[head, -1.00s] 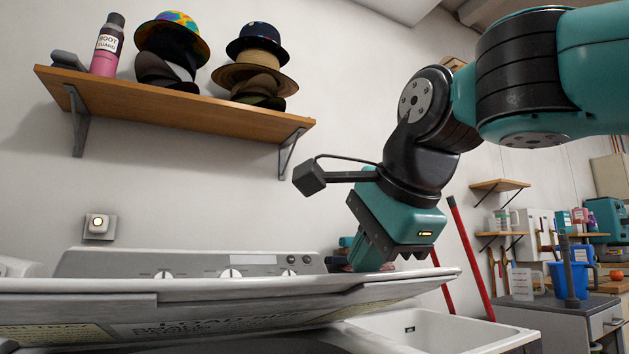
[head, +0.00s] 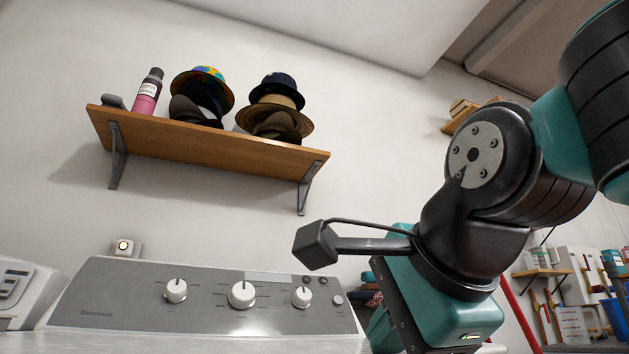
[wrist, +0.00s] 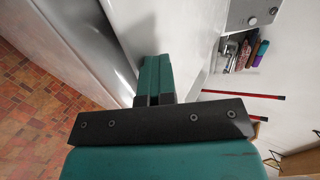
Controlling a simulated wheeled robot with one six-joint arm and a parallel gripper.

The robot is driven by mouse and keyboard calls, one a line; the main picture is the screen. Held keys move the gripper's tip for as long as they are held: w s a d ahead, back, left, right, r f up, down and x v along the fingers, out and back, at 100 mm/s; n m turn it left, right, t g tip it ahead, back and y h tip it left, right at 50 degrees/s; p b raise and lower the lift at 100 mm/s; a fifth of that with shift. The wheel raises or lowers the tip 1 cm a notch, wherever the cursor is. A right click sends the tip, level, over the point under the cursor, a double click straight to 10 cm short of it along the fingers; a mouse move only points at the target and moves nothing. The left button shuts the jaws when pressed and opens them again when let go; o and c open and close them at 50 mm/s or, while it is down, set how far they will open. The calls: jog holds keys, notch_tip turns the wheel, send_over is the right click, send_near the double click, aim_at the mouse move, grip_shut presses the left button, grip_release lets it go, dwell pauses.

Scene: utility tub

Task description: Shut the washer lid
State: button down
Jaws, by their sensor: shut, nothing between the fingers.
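The washer's grey control panel (head: 210,300) with its knobs shows fully in the head view. Only a thin white strip of the washer top or lid (head: 180,344) shows below it, looking nearly level. The lid's edge and seam are out of the head view, so I cannot tell there whether it sits flush. My gripper (wrist: 153,80) is shut and empty. In the wrist view its teal fingers lie over or against the white washer surface (wrist: 185,25); contact is unclear. In the head view my gripper is at the lower right, its fingertips mostly hidden.
A wall shelf (head: 220,145) with hats and a pink bottle hangs above the washer. A white machine (head: 22,290) stands at the left. Shelves and a blue bucket (head: 615,312) are at the right. The wrist view shows tiled floor (wrist: 35,75) at the left.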

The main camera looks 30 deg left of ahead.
jog(key=shift+f, duration=0.85)
jog(key=r+p+v, duration=0.1)
jog(key=v, duration=1)
jog(key=w+d+f+n+g+h+p, duration=0.25)
jog(key=d+f+n, duration=0.2)
jog(key=f, duration=0.35)
jog(key=w+d+f+n+g+h+p, duration=0.1)
jog(key=d+f+n+h+p, duration=0.2)
jog(key=d+f, duration=0.45)
jog(key=s+d+f+n+g+p, duration=0.35)
jog(key=s+d+f+n, duration=0.45)
jog(key=f, duration=0.3)
notch_tip(320, 180, up, 37)
jog(key=a+p, duration=0.1)
jog(key=p, duration=3.5)
jog(key=shift+s+r+g+y+p, duration=0.15)
jog(key=shift+s+g+y+p, duration=0.2)
jog(key=shift+s+g, duration=0.05)
